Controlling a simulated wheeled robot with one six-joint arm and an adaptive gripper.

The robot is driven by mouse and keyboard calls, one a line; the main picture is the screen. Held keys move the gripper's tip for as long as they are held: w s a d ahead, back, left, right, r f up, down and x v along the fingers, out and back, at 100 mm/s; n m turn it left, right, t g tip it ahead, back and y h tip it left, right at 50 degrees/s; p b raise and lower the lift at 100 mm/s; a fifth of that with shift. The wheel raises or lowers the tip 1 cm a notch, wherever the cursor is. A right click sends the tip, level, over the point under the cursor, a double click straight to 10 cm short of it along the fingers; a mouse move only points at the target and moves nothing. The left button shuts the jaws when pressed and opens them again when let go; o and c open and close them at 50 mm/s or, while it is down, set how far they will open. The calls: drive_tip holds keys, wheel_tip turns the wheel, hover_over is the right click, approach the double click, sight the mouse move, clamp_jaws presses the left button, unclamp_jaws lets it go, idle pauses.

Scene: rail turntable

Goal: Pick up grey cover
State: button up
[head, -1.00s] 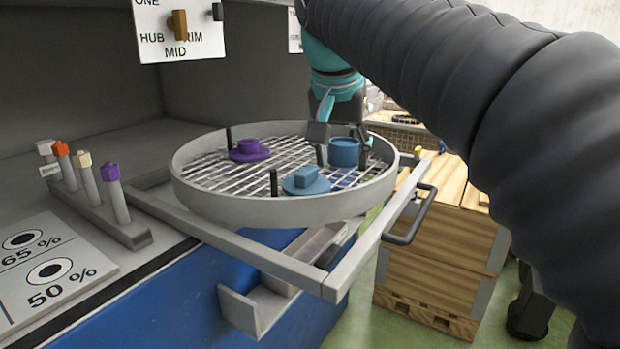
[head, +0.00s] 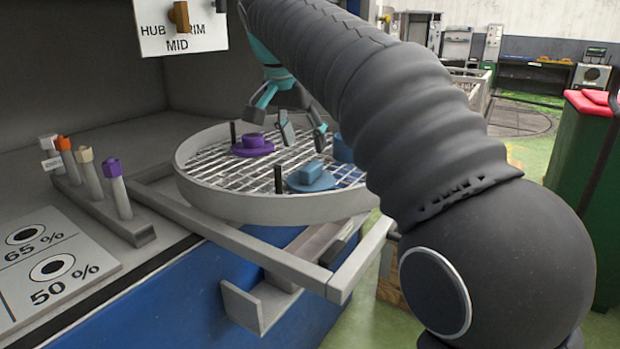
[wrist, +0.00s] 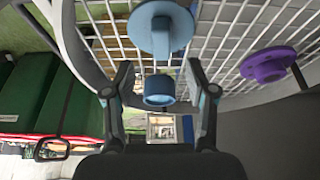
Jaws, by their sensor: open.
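I see no plainly grey cover in either view. On the round mesh turntable (head: 240,205) lie a purple disc with a raised knob (head: 252,146) and a flat blue disc with a block handle (head: 311,177). A blue cup-like piece (head: 343,147) is partly hidden behind my arm. My gripper (head: 302,134) is open and empty above the mesh, between the purple disc and the blue pieces. In the wrist view, the blue cup-like piece (wrist: 159,90) shows between my open fingers (wrist: 160,75); contact cannot be told. The blue disc (wrist: 162,30) and purple disc (wrist: 269,65) show beyond.
Short black posts (head: 278,179) stand up from the turntable. A rack with several coloured-top pegs (head: 120,222) is at the left. Grey rails (head: 235,240) run in front of the turntable. A hanging sign (head: 180,30) is above. A green bin (head: 590,170) stands at the right.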

sight(311, 165)
drive_tip(key=shift+x, duration=3.95)
drive_tip(key=shift+w+a, duration=0.1)
drive_tip(key=shift+w, duration=0.05)
clamp_jaws()
